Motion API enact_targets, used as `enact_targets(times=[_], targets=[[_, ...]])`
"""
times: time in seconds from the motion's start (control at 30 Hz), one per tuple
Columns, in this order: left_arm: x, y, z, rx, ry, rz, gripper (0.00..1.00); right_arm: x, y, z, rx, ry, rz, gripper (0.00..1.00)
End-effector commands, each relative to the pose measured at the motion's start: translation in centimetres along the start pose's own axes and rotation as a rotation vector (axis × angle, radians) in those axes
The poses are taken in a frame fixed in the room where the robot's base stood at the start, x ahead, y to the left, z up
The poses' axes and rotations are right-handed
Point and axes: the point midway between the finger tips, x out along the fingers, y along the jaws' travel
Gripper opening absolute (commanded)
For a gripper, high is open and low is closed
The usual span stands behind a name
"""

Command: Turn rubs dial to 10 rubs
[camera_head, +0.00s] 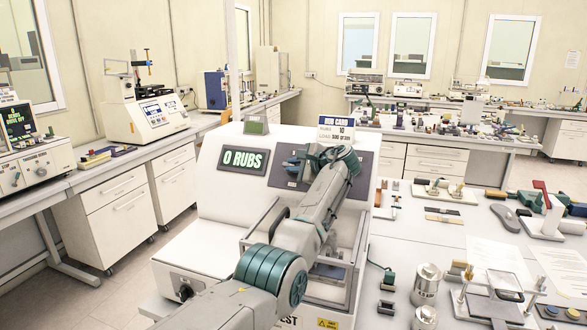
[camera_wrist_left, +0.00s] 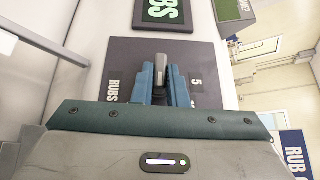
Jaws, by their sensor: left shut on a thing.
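The rubs dial's dark panel (camera_head: 363,172) is on the sloped front of the white rub test machine (camera_head: 214,205), right of a display (camera_head: 244,161) reading "0 RUBS". My left gripper (camera_head: 293,166) reaches over the panel and hides most of the dial in the head view. In the left wrist view, my left gripper (camera_wrist_left: 162,75) is shut on the grey dial knob (camera_wrist_left: 161,68), with a teal finger on each side. Printed "RUBS" and "5" show on the panel (camera_wrist_left: 122,55) there. The dial's pointer setting cannot be read. My right gripper is out of view.
A run card (camera_head: 336,129) on top of the machine reads 10 rubs and a 500 gram load. A small grey-green screen (camera_head: 255,125) stands beside it. Metal weights (camera_head: 426,284) and tools lie on the table (camera_head: 400,235) to the right.

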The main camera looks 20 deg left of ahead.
Motion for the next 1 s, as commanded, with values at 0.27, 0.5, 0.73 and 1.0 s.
enact_targets(times=[0.27,0.5,0.73,1.0], targets=[[0.02,0.03,-0.09,-0.031,0.001,0.055,0.00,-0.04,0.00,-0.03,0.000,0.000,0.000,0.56],[0.01,0.02,-0.11,-0.037,0.002,0.062,0.00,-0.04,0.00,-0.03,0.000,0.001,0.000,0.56],[0.01,0.04,-0.13,-0.036,0.002,0.061,0.15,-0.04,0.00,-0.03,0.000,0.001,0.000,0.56],[0.01,-0.04,-0.07,-0.037,0.001,0.060,0.35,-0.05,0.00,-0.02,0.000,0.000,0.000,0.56]])
